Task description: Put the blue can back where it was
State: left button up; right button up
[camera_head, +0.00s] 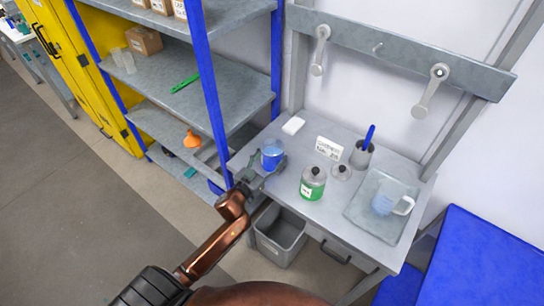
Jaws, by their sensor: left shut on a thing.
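The blue can (271,149) is at the left part of the grey worktable (322,216). My left gripper (271,163) is shut on the can from the front left, with its fingers around the can's lower part. The can looks upright; its bottom is hidden by the fingers, so I cannot tell whether it touches the tabletop. My right gripper is not in view.
A green-and-clear jar (313,184), a small round lid (341,172), a label card (329,148), a cup with a blue handle (361,154) and a tray (362,216) with a jug (383,204) stand to the right. A white block (293,125) lies behind. Shelves (225,97) stand left; a grey bin (279,235) is below.

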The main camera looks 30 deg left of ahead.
pick_arm(q)
jog(key=o, duration=1.6)
jog(key=shift+f, duration=0.1)
jog(key=s, duration=1.2)
jog(key=shift+a+p, duration=0.15)
jog(key=shift+p, duration=0.2)
